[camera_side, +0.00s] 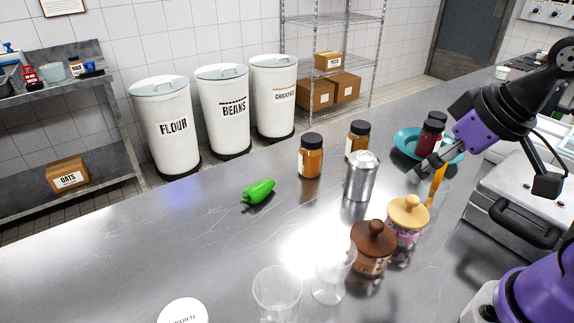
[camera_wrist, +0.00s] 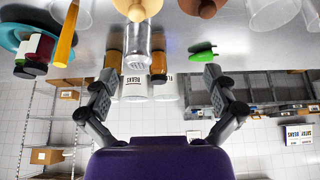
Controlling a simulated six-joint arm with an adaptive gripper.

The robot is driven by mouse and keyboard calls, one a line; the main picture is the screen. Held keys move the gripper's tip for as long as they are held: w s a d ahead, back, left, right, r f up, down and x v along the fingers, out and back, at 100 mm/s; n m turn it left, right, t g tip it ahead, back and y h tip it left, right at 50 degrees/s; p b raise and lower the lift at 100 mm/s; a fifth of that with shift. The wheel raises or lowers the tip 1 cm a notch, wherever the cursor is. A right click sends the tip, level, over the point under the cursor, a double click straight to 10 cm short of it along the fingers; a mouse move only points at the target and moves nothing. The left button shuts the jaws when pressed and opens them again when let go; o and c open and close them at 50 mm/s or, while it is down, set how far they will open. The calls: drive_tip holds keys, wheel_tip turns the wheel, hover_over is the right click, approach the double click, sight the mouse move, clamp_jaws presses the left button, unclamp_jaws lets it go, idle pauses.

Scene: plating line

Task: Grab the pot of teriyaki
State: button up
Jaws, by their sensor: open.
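I cannot read which jar is labelled teriyaki. Two dark red jars with black lids stand at the teal bowl: one (camera_side: 428,140) is nearer and another is just behind it; they also show at the left of the wrist view (camera_wrist: 40,47). Two orange-brown jars with black lids, a nearer one (camera_side: 310,160) and a farther one (camera_side: 357,138), stand left of them. My gripper (camera_side: 425,168) is above the counter, in front of the bowl in the side view. In the wrist view its fingers (camera_wrist: 159,77) are spread wide with nothing held between them.
A metal shaker (camera_side: 360,178) stands before the orange-brown jars. The teal bowl (camera_side: 400,147), an orange utensil (camera_side: 437,184), two lidded jars (camera_side: 373,249) (camera_side: 407,220) and clear glasses (camera_side: 277,292) crowd nearby. A green pepper (camera_side: 258,191) lies left. The left counter is mostly clear.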

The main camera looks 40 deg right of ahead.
drive_tip(key=n+g+y, duration=0.1)
drive_tip(key=n+y, duration=0.4)
drive_tip(key=n, duration=0.4)
approach(182, 320)
drive_tip(key=f, duration=0.1)
drive_tip(key=x, duration=0.5)
drive_tip(key=shift+w+a, duration=0.25)
drive_tip(key=shift+a, duration=0.25)
drive_tip(key=x, duration=0.5)
drive_tip(key=shift+w+d+f, duration=0.1)
drive_tip(key=shift+w+f, duration=0.05)
drive_tip(key=shift+f, duration=0.3)
